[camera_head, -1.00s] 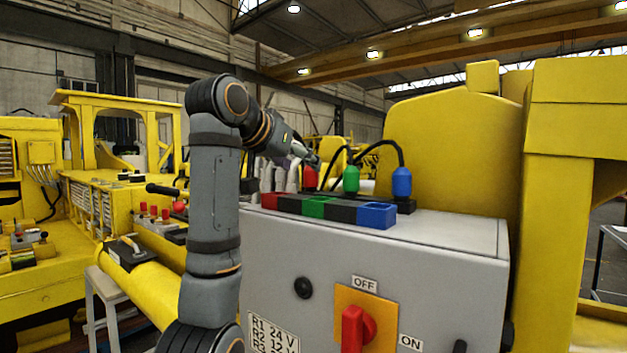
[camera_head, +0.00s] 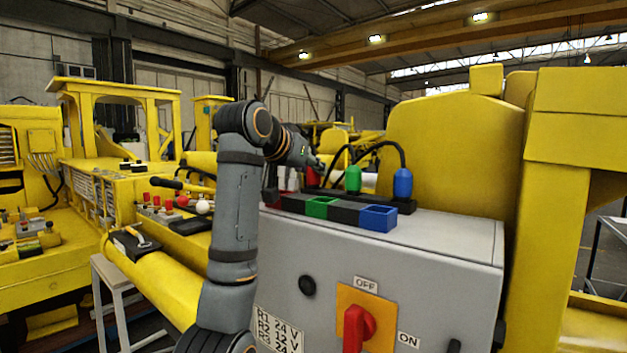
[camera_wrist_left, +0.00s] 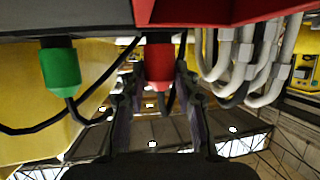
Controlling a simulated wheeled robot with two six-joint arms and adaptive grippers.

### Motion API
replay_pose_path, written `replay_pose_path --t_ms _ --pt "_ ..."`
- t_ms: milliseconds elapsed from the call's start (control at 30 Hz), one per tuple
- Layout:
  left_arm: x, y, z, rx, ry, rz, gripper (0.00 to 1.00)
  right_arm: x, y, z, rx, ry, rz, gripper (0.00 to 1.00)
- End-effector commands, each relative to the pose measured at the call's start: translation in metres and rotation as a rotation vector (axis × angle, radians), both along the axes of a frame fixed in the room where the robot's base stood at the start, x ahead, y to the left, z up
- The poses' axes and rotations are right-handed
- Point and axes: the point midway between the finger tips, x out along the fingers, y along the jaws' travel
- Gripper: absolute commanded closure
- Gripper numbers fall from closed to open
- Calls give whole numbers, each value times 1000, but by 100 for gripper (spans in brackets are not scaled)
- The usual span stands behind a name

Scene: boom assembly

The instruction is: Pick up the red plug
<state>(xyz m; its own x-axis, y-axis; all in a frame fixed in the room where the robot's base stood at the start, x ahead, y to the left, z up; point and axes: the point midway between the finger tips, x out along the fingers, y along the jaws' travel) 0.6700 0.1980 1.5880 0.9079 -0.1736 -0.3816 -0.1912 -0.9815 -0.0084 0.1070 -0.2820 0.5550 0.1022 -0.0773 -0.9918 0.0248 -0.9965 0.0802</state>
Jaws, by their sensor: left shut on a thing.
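The red plug (camera_head: 313,178) is upright at the back of the grey box, left of the green plug (camera_head: 353,179) and the blue plug (camera_head: 403,183). My left gripper (camera_head: 317,165) reaches it from the left and hides part of it. In the left wrist view the red plug (camera_wrist_left: 159,65) sits between the two fingers of my left gripper (camera_wrist_left: 160,78), which is shut on it. The plug's top end is close to a red block edge there; I cannot tell whether they touch. The green plug (camera_wrist_left: 60,68) hangs to its left. My right gripper is not in view.
A row of red, green and blue sockets (camera_head: 378,218) stands in front of the plugs on the grey box (camera_head: 440,250). Black cables loop behind the plugs. White curved pipes (camera_wrist_left: 245,55) are close to the gripper. A yellow machine body (camera_head: 450,150) rises behind.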

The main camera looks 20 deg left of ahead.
Motion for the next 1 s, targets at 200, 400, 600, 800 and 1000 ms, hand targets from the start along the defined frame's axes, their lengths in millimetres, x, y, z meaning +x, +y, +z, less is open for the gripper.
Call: replay_pose_path --t_ms 200,400,600,800,1000 --pt "0 0 -1 0 2 0 100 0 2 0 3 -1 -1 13" --pt "0 0 6 0 0 0 100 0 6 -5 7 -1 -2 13" --pt "-3 -4 35 0 -3 -3 100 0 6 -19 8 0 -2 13" --pt "-29 -43 89 2 -3 -5 100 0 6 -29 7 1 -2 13" --pt "-58 -87 112 3 -2 -3 100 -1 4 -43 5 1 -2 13"
